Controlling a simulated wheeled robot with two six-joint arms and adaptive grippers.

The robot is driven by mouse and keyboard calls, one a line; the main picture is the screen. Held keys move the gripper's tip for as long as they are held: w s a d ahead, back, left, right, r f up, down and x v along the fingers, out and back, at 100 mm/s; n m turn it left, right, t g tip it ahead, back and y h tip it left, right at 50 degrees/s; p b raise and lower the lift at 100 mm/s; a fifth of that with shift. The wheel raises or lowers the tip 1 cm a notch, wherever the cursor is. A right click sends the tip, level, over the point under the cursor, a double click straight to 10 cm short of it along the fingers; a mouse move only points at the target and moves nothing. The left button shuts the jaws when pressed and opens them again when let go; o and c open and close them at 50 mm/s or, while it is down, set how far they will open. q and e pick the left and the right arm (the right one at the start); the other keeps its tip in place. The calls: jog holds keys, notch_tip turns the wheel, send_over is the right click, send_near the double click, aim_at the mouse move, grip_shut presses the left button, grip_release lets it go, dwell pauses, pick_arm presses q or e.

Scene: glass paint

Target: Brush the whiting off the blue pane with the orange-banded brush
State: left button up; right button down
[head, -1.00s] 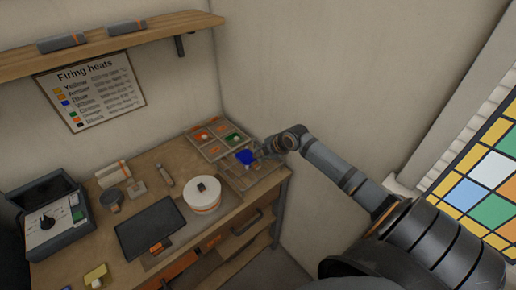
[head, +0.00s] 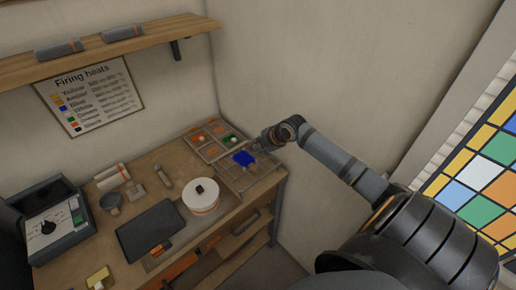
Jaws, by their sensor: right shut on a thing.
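The blue pane (head: 243,158) lies over the right part of the sectioned tray (head: 262,178) at the table's back right corner. Whiting on it is too small to make out. My right gripper (head: 258,147) is at the pane's upper right edge, with its arm coming in from the right. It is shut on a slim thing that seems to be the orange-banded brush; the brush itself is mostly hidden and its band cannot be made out. I cannot tell whether it touches the pane. My left gripper is not in view.
The tray's left part holds orange and green pieces (head: 230,139). A white round pot (head: 201,195) with an orange band stands in front of it. A dark flat plate (head: 150,231), small tools (head: 164,176) and a grey control box (head: 48,222) stand further left. A wall rises close behind the tray.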

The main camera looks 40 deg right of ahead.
dwell(0.3)
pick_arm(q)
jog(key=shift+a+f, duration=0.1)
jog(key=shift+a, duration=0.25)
pick_arm(e)
jog(key=r, duration=0.7)
jog(key=a+r, duration=0.1)
jog(key=r, duration=0.3)
jog(key=shift+s+a+r, duration=0.1)
jog(key=shift+r, duration=0.25)
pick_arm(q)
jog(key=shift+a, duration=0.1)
